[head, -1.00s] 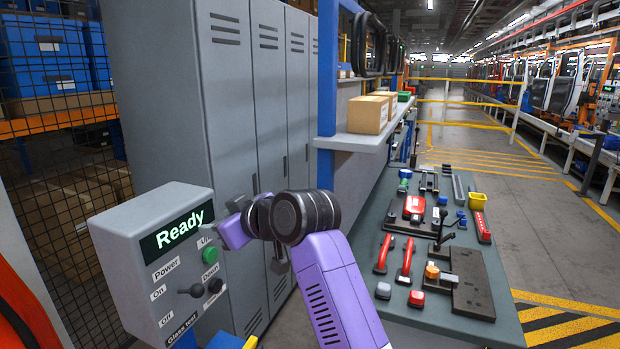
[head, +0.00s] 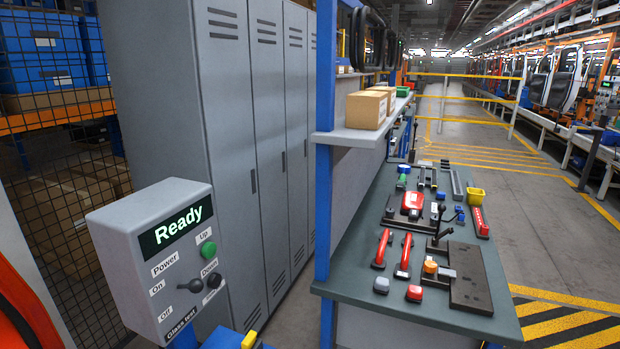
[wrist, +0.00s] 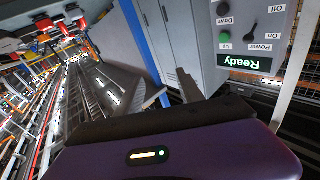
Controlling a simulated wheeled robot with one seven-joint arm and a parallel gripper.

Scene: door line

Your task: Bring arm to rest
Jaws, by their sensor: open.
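My gripper (wrist: 170,90) shows in the wrist view with its two fingers apart and nothing between them. The purple wrist housing (wrist: 170,155) fills the bottom of that view. My arm is out of the head view. The grey control box (head: 150,262) stands at the lower left of the head view, its screen (head: 176,227) reading "Ready". It has a green button (head: 208,249), a dark button (head: 213,281) and a black lever knob (head: 190,287). The box also shows upside down at the upper right of the wrist view (wrist: 270,12), apart from the fingers.
Grey lockers (head: 225,130) stand behind the box, beside a wire mesh fence (head: 50,190). A workbench (head: 350,285) at centre right holds red-handled tools and small parts, with a shelf (head: 345,137) above carrying cartons (head: 366,110).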

